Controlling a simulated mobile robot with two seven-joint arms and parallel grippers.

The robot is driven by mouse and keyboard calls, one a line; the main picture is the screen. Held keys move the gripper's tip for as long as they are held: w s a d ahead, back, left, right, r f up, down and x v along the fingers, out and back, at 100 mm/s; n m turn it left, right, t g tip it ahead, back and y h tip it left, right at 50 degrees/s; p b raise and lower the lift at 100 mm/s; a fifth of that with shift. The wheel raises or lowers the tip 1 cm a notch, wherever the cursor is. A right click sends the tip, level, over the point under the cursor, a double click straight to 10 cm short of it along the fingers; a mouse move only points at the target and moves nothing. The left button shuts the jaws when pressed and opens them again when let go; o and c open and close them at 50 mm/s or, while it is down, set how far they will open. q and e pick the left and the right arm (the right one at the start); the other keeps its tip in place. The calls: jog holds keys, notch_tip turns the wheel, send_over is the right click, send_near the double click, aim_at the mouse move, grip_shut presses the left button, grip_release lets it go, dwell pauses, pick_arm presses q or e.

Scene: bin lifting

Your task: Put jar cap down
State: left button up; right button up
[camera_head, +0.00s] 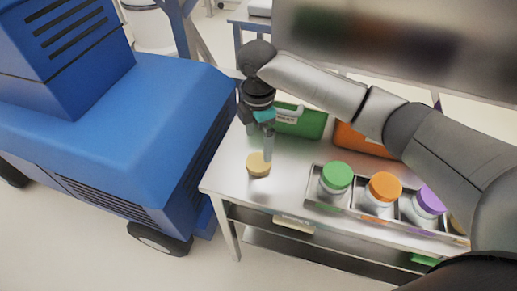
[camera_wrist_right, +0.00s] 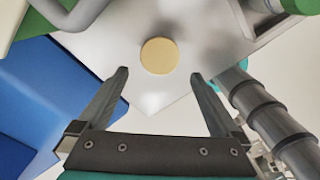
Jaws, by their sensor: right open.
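The yellow jar cap (camera_head: 258,164) lies flat on the metal table (camera_head: 228,180) near its left end. It also shows in the right wrist view (camera_wrist_right: 159,56), beyond and between the fingertips. My right gripper (camera_head: 266,150) is just above and behind the cap in the head view. In the right wrist view its two fingers (camera_wrist_right: 158,76) are spread wide, with nothing between them and the cap apart from them. My left gripper is not in view.
A tray (camera_head: 312,198) holds jars with green (camera_head: 337,175), orange (camera_head: 385,186) and purple (camera_head: 431,200) lids, right of the cap. Green (camera_head: 300,122) and orange (camera_head: 360,140) bins stand behind. A blue machine (camera_head: 130,120) stands at the left.

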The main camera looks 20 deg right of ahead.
jog(key=shift+r+p, duration=0.3)
jog(key=shift+r, duration=2)
